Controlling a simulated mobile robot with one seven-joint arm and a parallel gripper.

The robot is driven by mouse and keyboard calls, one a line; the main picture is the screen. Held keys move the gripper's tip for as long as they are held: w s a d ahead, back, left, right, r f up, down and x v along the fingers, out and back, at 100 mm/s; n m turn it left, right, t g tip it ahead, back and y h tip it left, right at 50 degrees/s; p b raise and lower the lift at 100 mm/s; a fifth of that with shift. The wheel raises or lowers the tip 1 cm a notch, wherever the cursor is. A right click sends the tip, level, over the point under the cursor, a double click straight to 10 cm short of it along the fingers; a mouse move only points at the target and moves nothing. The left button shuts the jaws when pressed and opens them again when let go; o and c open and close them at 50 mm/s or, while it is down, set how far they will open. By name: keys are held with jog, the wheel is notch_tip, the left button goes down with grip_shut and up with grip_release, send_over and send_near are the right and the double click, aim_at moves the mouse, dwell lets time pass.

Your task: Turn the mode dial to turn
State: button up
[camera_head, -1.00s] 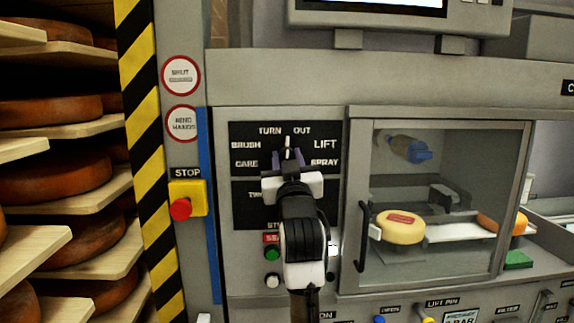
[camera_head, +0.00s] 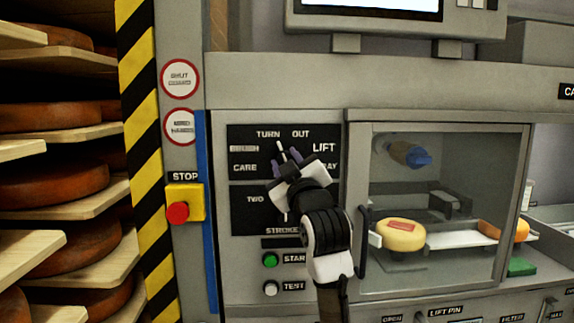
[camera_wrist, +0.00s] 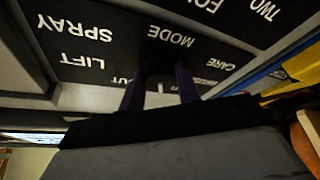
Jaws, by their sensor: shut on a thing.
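The mode dial (camera_head: 282,151) is on the black panel of the machine, with a white pointer tilted up and to the left, toward the word TURN (camera_head: 268,134). My gripper (camera_head: 286,162) is at the dial, with one purple finger on each side of it, shut on it and rolled to the left. In the wrist view the fingers flank the dial's white pointer (camera_wrist: 160,87). The dial's body is mostly hidden by my gripper. OUT (camera_head: 300,134), LIFT (camera_head: 324,147) and CARE (camera_head: 244,168) are also readable around it.
A glass-fronted chamber with a door handle (camera_head: 362,243) and a yellow cheese (camera_head: 401,235) is right of the panel. A red stop button (camera_head: 178,212) is left. The green start button (camera_head: 270,260) is below. Shelves of cheese wheels stand at far left.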

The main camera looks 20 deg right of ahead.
jog(key=o, duration=1)
jog(key=shift+c, duration=0.2)
jog(key=shift+s, duration=0.1)
jog(key=b+v, duration=0.5)
jog(key=v, duration=0.8)
jog(key=shift+s, duration=0.35)
